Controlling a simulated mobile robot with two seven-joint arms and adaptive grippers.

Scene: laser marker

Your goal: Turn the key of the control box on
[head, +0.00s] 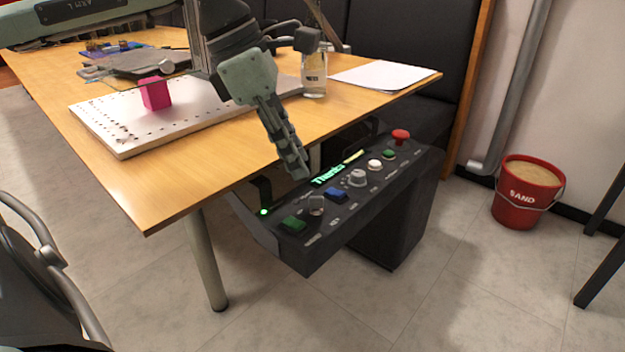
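The dark control box (375,208) hangs beside the front right edge of the wooden table. Its sloped top carries a lit green display (328,174), several buttons and a grey knob (357,178). A small silver-grey piece (317,205) between the green button (293,224) and the blue button (336,195) looks like the key switch; its turn position is too small to tell. My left gripper (297,170) points down above the panel's left part, apart from the key as far as I can see. Its fingers overlap edge-on, so their opening is hidden. My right gripper is not in view.
The wooden table (190,180) bears a perforated plate (105,130) with a pink block (155,93), a glass jar (314,75) and white paper (383,75). A red mushroom button (400,136) stands at the panel's far end. A sand bucket (520,205) stands right.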

